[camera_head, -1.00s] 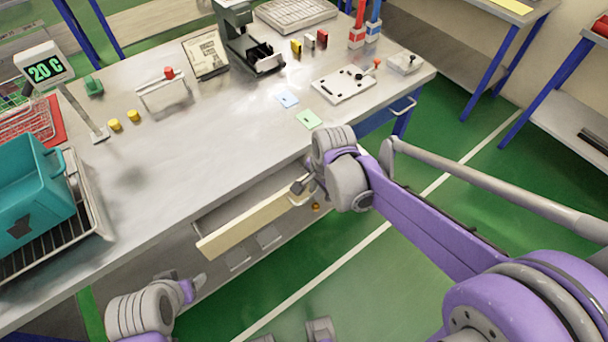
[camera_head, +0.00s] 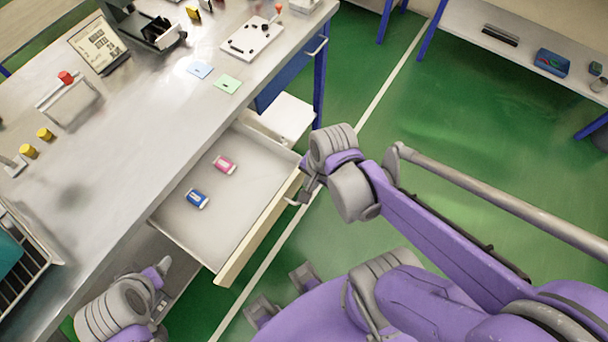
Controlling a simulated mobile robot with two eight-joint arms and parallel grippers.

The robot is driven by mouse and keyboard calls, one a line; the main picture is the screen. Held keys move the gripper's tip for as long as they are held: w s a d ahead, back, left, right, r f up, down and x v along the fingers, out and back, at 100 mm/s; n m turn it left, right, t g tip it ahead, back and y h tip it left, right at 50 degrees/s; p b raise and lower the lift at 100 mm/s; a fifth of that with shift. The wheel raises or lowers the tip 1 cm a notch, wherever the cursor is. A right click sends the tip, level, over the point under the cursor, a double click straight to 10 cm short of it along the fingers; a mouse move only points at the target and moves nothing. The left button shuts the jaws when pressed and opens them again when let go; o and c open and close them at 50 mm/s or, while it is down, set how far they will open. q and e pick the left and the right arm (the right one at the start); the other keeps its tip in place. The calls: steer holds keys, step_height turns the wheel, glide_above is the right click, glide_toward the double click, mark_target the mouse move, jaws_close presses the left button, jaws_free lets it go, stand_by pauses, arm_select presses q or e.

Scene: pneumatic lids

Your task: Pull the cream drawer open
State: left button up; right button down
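The cream drawer (camera_head: 258,232) is pulled well out from under the grey bench, its inside largely in view. A pink-and-white item (camera_head: 225,165) and a blue-and-white item (camera_head: 197,199) lie on its floor. A handle (camera_head: 293,201) sits on the front panel toward its far right end. My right gripper (camera_head: 305,190) is at this handle, its fingers appearing closed on it, partly hidden by the wrist. My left gripper (camera_head: 163,267) hangs near the bench's front edge, left of the drawer, apart from it; its finger gap is unclear.
A white box-like surface (camera_head: 287,116) stands beyond the drawer, near the blue bench leg (camera_head: 320,85). The bench top (camera_head: 130,150) carries yellow knobs, cards and a white plate. Green floor (camera_head: 390,130) is clear to the right.

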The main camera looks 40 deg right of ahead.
steer(key=c, duration=0.9)
jaws_free()
arm_select(q)
steer(key=shift+w+r+p, duration=0.2)
steer(key=shift+r+p, duration=0.3)
steer(key=shift+r, duration=0.15)
steer(key=shift+w+r+p, duration=0.25)
steer(key=shift+r+p, duration=0.2)
steer(key=shift+r, duration=0.2)
steer(key=shift+w+r+p, duration=0.2)
steer(key=shift+r+p, duration=0.3)
steer(key=shift+r, duration=0.15)
arm_select(e)
steer(key=shift+s+d+r, duration=0.15)
steer(key=shift+s+r, duration=0.15)
steer(key=shift+r, duration=1.5)
steer(key=shift+s+d+r, duration=0.1)
steer(key=shift+s+r, duration=0.2)
steer(key=shift+r, duration=1.45)
steer(key=shift+s+d+r, duration=0.15)
steer(key=shift+s+r, duration=0.15)
steer(key=shift+r, duration=1.5)
